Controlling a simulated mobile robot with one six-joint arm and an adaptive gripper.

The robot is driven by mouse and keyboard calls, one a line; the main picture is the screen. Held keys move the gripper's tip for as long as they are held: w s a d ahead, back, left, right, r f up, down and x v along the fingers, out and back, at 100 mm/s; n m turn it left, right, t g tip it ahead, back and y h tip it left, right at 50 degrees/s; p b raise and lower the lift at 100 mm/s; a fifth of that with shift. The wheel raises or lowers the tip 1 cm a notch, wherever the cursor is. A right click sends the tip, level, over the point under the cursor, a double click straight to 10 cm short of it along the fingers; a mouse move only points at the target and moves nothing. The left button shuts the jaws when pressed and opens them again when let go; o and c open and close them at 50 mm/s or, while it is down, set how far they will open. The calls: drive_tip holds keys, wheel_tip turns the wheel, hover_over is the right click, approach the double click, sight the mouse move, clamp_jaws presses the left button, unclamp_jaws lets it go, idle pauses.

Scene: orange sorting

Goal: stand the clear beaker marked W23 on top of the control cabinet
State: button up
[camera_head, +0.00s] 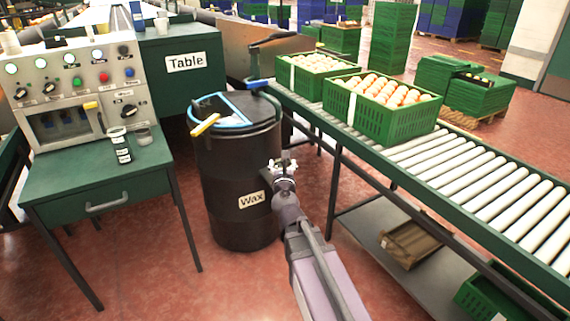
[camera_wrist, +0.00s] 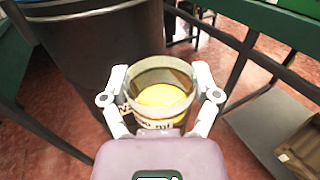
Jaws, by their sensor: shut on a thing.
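My gripper (camera_wrist: 163,88) is shut on a round, open-topped cup (camera_wrist: 160,122), with a finger on each side. The cup has a pale see-through-looking rim, yellow inside and dark print low on its wall. I cannot read W23 on it. In the head view my gripper (camera_head: 284,163) is in front of the black Wax drum, and the cup is too small to make out. The control cabinet (camera_head: 78,62), pale with knobs and lamps, stands on a green desk (camera_head: 95,178) at the left.
The black Wax drum (camera_head: 238,170) stands between desk and roller conveyor (camera_head: 470,175). Green crates of oranges (camera_head: 390,112) sit on the conveyor. Small items (camera_head: 55,42) lie on the cabinet's top.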

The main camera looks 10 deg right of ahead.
drive_tip(key=shift+d, duration=0.2)
wheel_tip(320, 180, up, 60)
drive_tip(key=p, duration=6)
